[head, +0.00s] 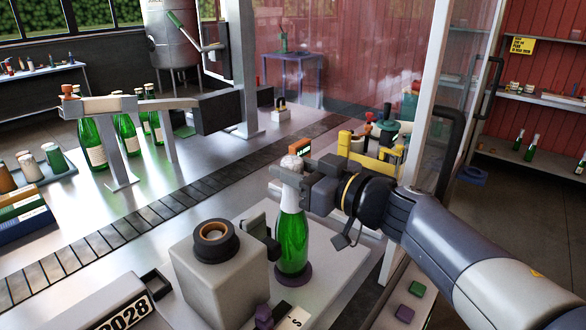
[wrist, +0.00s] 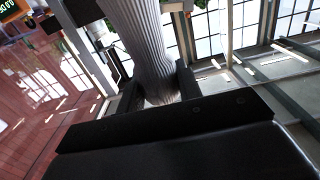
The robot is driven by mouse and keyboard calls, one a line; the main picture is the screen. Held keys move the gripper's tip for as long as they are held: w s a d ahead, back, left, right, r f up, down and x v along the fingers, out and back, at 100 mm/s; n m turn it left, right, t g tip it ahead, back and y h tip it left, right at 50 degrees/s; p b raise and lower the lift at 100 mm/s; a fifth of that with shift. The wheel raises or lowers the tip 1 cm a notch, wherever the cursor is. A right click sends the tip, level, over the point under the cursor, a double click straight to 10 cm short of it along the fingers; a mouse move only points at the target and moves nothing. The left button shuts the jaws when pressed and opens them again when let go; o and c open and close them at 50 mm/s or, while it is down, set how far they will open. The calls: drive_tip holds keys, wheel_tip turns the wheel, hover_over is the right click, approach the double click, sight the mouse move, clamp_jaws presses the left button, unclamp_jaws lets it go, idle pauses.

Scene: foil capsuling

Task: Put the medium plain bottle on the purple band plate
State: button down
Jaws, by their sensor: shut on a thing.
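A green bottle (head: 291,240) without a visible label, with a pale foil-covered neck, stands upright over a round purple plate (head: 306,277) in the head view. Its base looks to be on the plate; I cannot tell whether there is a small gap. My gripper (head: 288,180) reaches in from the right and is shut on the bottle's upper neck. In the wrist view the ribbed pale neck (wrist: 150,45) sits between the two dark fingers of my gripper (wrist: 160,88). The bottle's base is out of sight there.
A grey machine block with a dark ring (head: 214,240) stands close left of the bottle. A clear panel and post stand at right.

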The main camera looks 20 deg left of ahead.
drive_tip(key=c, duration=1)
unclamp_jaws()
drive_tip(key=shift+f, duration=0.1)
drive_tip(key=shift+r, duration=0.2)
drive_tip(key=v, duration=1.2)
drive_tip(key=shift+o, duration=0.2)
